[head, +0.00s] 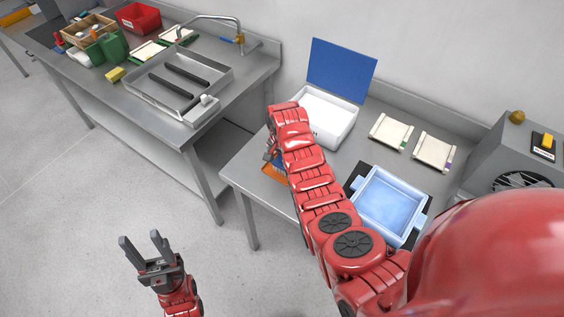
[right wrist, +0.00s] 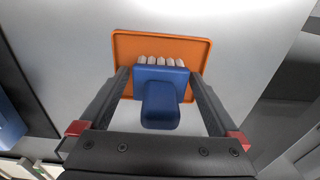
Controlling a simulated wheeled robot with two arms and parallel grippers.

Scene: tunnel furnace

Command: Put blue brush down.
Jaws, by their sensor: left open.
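The blue brush (right wrist: 161,100), with pale bristles along its far edge, is between the fingertips of my right gripper (right wrist: 160,72). The fingers meet the sides of its head. An orange tray (right wrist: 200,50) lies behind and below the brush in the right wrist view. I cannot tell whether the bristles touch it. My left gripper (head: 140,238) is open and empty above the floor, left of the table.
The steel table (head: 247,165) carries a white box with an open blue lid (head: 341,66), two pale tiles (head: 390,132) and a light blue tray (head: 387,200). A sink counter (head: 195,140) stands left, holding a red bin (head: 138,18). A grey machine (head: 500,150) stands right.

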